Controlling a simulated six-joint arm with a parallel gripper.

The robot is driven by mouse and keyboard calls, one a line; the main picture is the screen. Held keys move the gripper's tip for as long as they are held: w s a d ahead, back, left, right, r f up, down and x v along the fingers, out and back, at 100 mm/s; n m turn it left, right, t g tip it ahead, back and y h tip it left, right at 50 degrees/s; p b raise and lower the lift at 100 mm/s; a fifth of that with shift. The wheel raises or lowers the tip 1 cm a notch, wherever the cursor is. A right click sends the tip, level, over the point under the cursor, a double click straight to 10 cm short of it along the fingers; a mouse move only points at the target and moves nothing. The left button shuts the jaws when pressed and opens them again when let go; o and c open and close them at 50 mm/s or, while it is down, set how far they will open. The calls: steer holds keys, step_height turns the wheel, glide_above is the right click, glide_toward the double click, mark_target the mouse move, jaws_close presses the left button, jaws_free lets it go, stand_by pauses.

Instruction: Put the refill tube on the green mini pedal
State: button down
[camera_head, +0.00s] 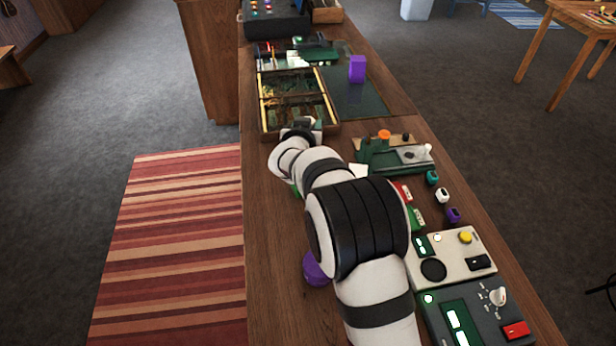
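My gripper (301,127) is a dark shape at the end of my white and black arm, by the front edge of the divided wooden tray (335,131). Its fingers are too small to tell open from shut, and I see nothing clearly held. A small green box (417,218), which looks like the green mini pedal, lies right of my arm, just below a small red one (404,191). My arm partly hides both. I cannot pick out the refill tube for certain; an upright purple object (357,69) stands on the dark green mat (365,103) beyond the tray.
A green rack with an orange-topped item (384,134) stands right of my arm. Small teal, white and purple (453,214) items line the right edge. A cream device (452,256) and a dark one (462,318) fill the near right. A purple object (315,269) shows beside my arm.

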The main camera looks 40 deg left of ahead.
step_height(320, 180, down, 12)
steer(key=shift+r, duration=0.2)
steer(key=shift+f, duration=0.1)
steer(key=shift+f, duration=0.1)
steer(key=shift+c, duration=2.1)
jaws_free()
